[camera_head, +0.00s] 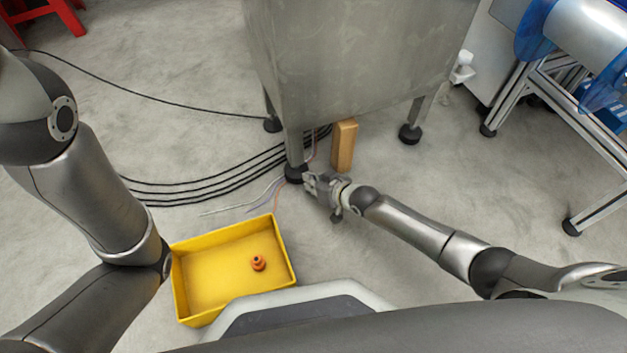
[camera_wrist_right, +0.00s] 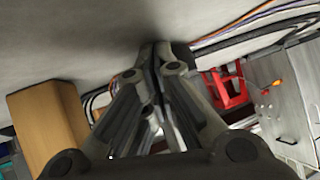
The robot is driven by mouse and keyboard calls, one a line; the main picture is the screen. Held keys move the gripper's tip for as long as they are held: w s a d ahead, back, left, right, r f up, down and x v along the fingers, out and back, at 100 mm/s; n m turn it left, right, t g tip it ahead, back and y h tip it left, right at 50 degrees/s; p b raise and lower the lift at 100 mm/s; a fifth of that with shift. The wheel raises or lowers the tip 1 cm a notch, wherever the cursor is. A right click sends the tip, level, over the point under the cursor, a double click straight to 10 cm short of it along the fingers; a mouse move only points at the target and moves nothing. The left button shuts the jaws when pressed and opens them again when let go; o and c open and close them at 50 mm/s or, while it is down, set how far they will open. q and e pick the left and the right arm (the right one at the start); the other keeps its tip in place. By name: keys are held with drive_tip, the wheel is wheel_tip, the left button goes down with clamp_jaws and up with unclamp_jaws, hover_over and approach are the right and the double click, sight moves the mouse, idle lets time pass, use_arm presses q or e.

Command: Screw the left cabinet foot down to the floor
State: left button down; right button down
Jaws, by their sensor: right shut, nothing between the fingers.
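The grey metal cabinet (camera_head: 355,65) stands on thin legs with black round feet. Its left front foot (camera_head: 294,173) sits at floor level below the near leg (camera_head: 294,147). I cannot tell whether it bears on the floor. My right gripper (camera_head: 309,181) is low, just right of this foot, with its fingertips close to or touching it. In the right wrist view its fingers (camera_wrist_right: 157,65) are shut together with nothing between them, and they hide what lies directly ahead. My left arm shows at the left, but its gripper is out of view.
A wooden block (camera_head: 344,145) stands upright right of the foot; it also shows in the wrist view (camera_wrist_right: 45,125). Black cables (camera_head: 215,190) and thin coloured wires (camera_head: 262,193) lie on the floor by the foot. A yellow tray (camera_head: 205,312) holds an orange part (camera_head: 258,263).

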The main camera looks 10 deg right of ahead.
drive_tip(key=shift+w+a+r, duration=0.2)
drive_tip(key=shift+a+r, duration=0.05)
drive_tip(key=shift+a, duration=0.35)
drive_tip(key=shift+w+a+r, duration=0.15)
drive_tip(key=shift+a+r, duration=0.1)
drive_tip(key=shift+a, duration=0.35)
drive_tip(key=shift+s+d, duration=0.1)
drive_tip(key=shift+d, duration=0.05)
drive_tip(key=shift+s+a+f+p, duration=0.1)
drive_tip(key=shift+s+a+p, duration=0.1)
drive_tip(key=shift+s+p, duration=0.65)
drive_tip(key=shift+s+a+f+p, duration=0.1)
drive_tip(key=shift+a+f+p, duration=0.1)
drive_tip(key=shift+p, duration=0.15)
drive_tip(key=shift+s, duration=0.15)
drive_tip(key=shift+s+d+f, duration=0.1)
drive_tip(key=shift+d+f, duration=0.1)
drive_tip(key=shift+d, duration=0.4)
drive_tip(key=shift+w+d+b, duration=0.2)
drive_tip(key=shift+d+b, duration=0.2)
drive_tip(key=shift+d, duration=0.5)
drive_tip(key=shift+w+d+b, duration=0.2)
drive_tip(key=shift+d+b, duration=0.15)
drive_tip(key=shift+d, duration=0.5)
drive_tip(key=shift+w+a, duration=0.15)
drive_tip(key=shift+w, duration=0.05)
